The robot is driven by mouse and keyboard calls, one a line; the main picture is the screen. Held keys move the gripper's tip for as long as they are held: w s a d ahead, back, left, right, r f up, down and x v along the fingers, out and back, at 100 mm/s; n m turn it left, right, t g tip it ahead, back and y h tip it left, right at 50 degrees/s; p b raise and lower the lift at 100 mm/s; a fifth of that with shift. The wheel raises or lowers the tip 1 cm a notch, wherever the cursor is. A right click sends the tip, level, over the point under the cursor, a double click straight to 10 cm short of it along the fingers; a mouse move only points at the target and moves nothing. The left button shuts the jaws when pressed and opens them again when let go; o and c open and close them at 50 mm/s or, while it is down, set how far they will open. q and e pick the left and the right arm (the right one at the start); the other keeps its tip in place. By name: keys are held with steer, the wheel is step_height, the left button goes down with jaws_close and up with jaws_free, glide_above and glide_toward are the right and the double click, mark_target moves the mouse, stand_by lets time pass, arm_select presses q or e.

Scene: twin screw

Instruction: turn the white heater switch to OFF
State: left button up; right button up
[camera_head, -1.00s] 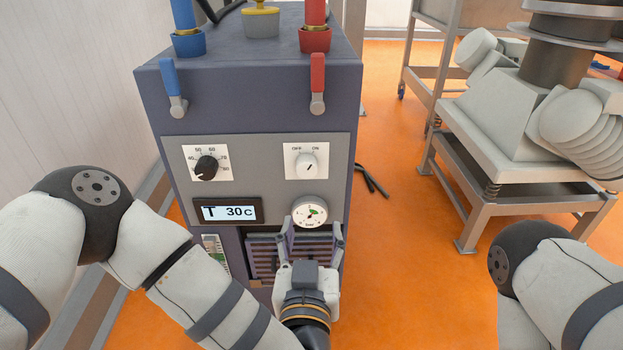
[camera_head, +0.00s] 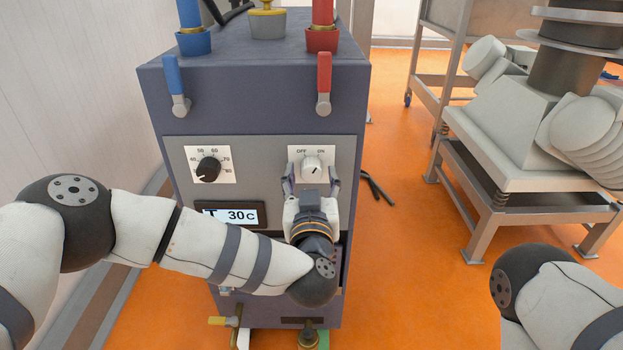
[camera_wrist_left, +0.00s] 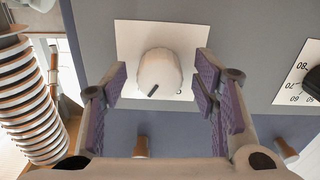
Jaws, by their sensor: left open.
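The white heater switch (camera_head: 312,166) is a round knob on a white plate with OFF at upper left and ON at upper right. Its dark mark points up and right, toward ON. My left gripper (camera_head: 313,178) is open just in front of the knob, one finger on each side. In the left wrist view, which sees the panel upside down, the knob (camera_wrist_left: 159,72) lies between and beyond the open purple-padded fingers (camera_wrist_left: 162,82). No finger visibly grips it. My right gripper is out of view; only part of that arm shows at lower right.
A black temperature dial (camera_head: 208,169) and a display reading 30C (camera_head: 242,215) are left of the switch. A blue lever (camera_head: 178,85) and a red lever (camera_head: 324,83) are above. A grey machine on a stand (camera_head: 530,140) is at right, with orange floor between.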

arm_select(q)
steer(key=c, duration=1.2)
steer(key=shift+o, duration=0.2)
steer(key=shift+n, duration=0.3)
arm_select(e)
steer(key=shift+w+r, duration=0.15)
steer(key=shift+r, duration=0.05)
arm_select(q)
steer(key=shift+r+n+p, duration=0.1)
steer(key=shift+n+p, duration=0.3)
steer(key=shift+n, duration=0.3)
steer(key=n, duration=0.2)
steer(key=shift+d+n, duration=0.1)
steer(key=shift+n, duration=0.2)
steer(key=n, duration=0.3)
steer(key=shift+n, duration=2.1)
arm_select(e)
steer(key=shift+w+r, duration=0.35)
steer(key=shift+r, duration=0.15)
